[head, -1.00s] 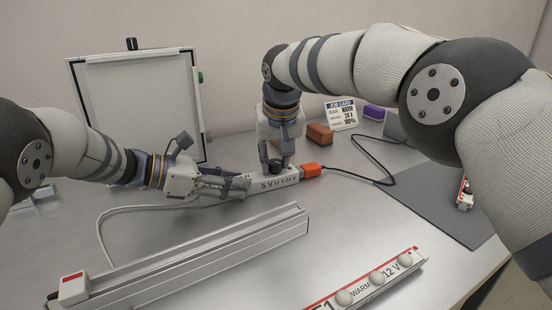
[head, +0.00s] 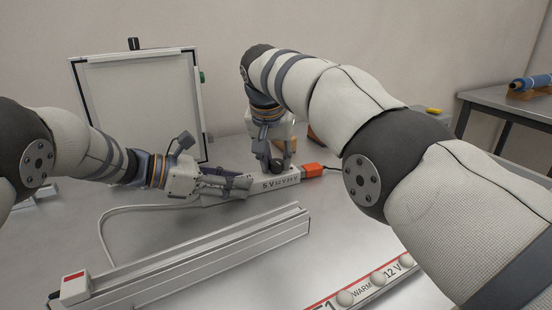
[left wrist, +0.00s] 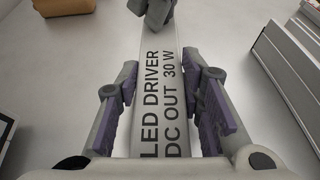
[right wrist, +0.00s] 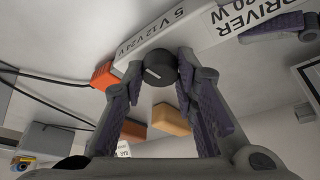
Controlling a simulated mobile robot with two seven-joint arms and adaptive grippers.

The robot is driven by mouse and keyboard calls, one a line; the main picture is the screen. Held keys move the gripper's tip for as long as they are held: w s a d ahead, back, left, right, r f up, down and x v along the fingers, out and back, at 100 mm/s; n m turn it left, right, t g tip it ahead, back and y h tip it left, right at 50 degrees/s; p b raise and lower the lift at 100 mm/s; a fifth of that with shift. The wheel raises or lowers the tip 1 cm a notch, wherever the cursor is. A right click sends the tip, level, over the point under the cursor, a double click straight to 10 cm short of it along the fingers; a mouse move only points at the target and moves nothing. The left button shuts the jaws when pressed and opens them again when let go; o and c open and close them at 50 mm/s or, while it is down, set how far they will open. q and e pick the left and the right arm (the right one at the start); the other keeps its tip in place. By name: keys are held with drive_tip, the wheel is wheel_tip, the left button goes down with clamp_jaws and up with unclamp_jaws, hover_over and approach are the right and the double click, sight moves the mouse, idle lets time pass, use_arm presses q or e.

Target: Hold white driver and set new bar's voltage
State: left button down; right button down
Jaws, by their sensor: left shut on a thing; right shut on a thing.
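The white LED driver (head: 284,182) lies on the table; its "LED DRIVER DC OUT 30 W" print shows in the left wrist view (left wrist: 165,90). My left gripper (head: 238,187) is shut on the driver's body, one finger along each side. A black round knob (right wrist: 158,70) with a white mark stands on the driver beside "5 V 12 V 24 V". My right gripper (head: 276,160) comes down from above and is shut on this knob. I cannot tell which voltage the mark meets.
An orange connector (head: 313,170) sits at the driver's right end. An aluminium channel (head: 200,262) lies in front. A framed light panel (head: 140,105) stands at the back left. A grey cable (head: 105,225) curves round the left. My right arm covers the table's right side.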

drive_tip(key=c, duration=1.3)
unclamp_jaws()
drive_tip(key=v, duration=1.2)
use_arm(q)
drive_tip(key=c, duration=1)
unclamp_jaws()
